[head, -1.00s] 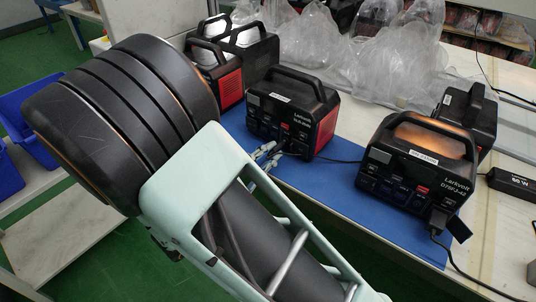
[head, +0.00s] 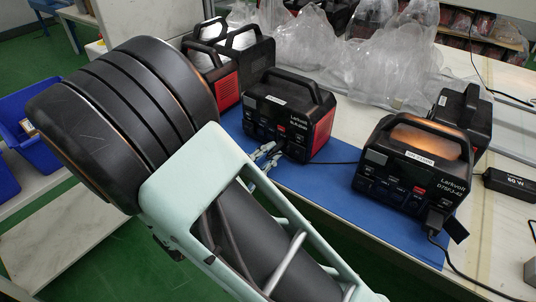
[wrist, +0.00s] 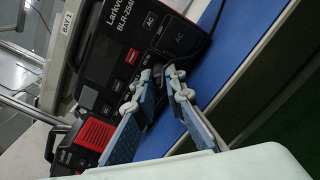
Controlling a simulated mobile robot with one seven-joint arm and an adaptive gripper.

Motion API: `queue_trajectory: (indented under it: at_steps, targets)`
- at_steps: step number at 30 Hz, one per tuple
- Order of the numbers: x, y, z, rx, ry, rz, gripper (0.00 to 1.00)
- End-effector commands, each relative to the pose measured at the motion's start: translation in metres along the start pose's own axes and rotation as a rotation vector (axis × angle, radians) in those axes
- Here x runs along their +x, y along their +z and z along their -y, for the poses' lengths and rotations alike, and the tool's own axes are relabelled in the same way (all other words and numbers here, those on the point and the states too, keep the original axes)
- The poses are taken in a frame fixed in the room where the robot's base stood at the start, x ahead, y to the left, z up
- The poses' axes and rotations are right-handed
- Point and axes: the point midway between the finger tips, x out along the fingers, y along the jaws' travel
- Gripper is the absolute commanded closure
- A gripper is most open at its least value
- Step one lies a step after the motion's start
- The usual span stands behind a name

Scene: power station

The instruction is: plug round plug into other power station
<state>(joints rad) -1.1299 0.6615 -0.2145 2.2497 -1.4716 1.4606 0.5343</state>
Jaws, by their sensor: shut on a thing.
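The left power station (head: 258,107), black with a red side and a top handle, stands on the blue mat (head: 312,182). Its socket front fills the top of the wrist view (wrist: 118,62). My gripper (head: 268,154) is at the lower front of this station. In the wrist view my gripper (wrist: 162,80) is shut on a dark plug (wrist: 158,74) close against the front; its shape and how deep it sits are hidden. A black cable (head: 338,162) runs right from there. The right power station (head: 400,165) has a black plug (head: 435,217) at its lower right front.
Another black power station (head: 465,115) stands behind the right one. More units, one with a red side (head: 225,90), stand at the back left near clear plastic bags (head: 310,45). A black power brick (head: 508,184) lies at right.

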Motion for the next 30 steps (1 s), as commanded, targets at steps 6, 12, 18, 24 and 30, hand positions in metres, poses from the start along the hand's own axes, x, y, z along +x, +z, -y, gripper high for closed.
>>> queue_trajectory:
  at_steps: [6, 12, 18, 24, 30]
  targets:
    - [0.002, 0.000, 0.000, 0.000, 0.000, 0.000, 0.78]
    - [0.002, 0.000, 0.000, 0.000, 0.000, 0.000, 0.69]
    - [0.000, 0.000, 0.000, 0.000, 0.000, -0.001, 0.69]
    - [-0.026, -0.001, -0.001, 0.000, 0.002, -0.004, 0.69]
    - [-0.070, -0.001, -0.001, 0.001, 0.002, -0.004, 0.69]
